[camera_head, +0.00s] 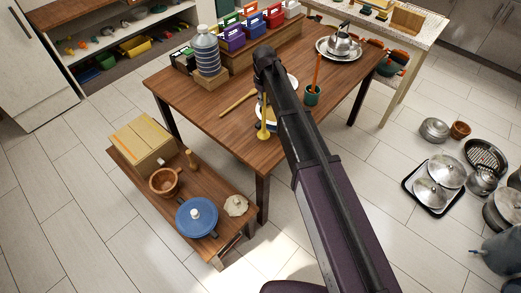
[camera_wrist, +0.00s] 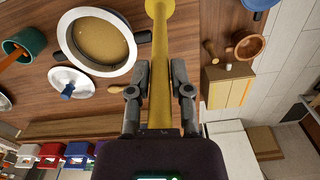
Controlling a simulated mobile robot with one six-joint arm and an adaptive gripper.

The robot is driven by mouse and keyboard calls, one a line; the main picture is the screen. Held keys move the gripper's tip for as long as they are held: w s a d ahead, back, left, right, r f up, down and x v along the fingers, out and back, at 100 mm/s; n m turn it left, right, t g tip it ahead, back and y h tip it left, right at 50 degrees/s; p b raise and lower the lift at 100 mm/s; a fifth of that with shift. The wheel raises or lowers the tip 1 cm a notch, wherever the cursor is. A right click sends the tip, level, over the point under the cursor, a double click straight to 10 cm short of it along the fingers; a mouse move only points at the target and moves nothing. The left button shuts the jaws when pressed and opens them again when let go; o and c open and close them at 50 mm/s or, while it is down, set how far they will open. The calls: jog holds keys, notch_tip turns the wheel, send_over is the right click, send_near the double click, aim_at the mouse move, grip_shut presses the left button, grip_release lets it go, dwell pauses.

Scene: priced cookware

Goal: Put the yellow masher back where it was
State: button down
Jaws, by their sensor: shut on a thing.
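The yellow masher (camera_wrist: 160,55) runs up the middle of the wrist view, between the two fingers of my gripper (camera_wrist: 161,90). My gripper is shut on its shaft. In the head view the yellow masher (camera_head: 264,123) hangs down over the near part of the wooden table (camera_head: 194,90), and my arm hides most of my gripper. A white-rimmed pot (camera_wrist: 65,36) with a tan inside sits just left of the masher in the wrist view. Most of that pot is hidden behind my arm in the head view.
A green cup (camera_head: 312,96) holding an orange-handled tool stands right of my arm. A large water bottle (camera_head: 206,52) and colored boxes stand at the back. Metal cookware lies on the right floor.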

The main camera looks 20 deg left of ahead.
aim_at(264, 115)
jog(key=s+d+f+b, duration=0.5)
jog(key=s+d, duration=0.4)
jog(key=s, duration=0.2)
jog(key=shift+s+f, duration=0.35)
jog(key=shift+d, duration=0.1)
jog(key=w+a+f+b, duration=0.1)
jog(key=w+a, duration=0.8)
jog(key=w, duration=0.2)
jog(key=shift+a+f+b, duration=0.2)
jog(key=shift+a+b, duration=0.2)
jog(key=shift+w, duration=0.1)
jog(key=shift+w+a+f+b, duration=0.15)
jog(key=shift+f+b, duration=0.45)
jog(key=shift+w+a+f+b, duration=0.1)
jog(key=shift+a+f+b, duration=0.05)
jog(key=shift+f+b, duration=0.5)
jog(key=shift+w+a+f+b, duration=0.15)
jog(key=shift+f+b, duration=0.45)
jog(key=shift+f, duration=0.15)
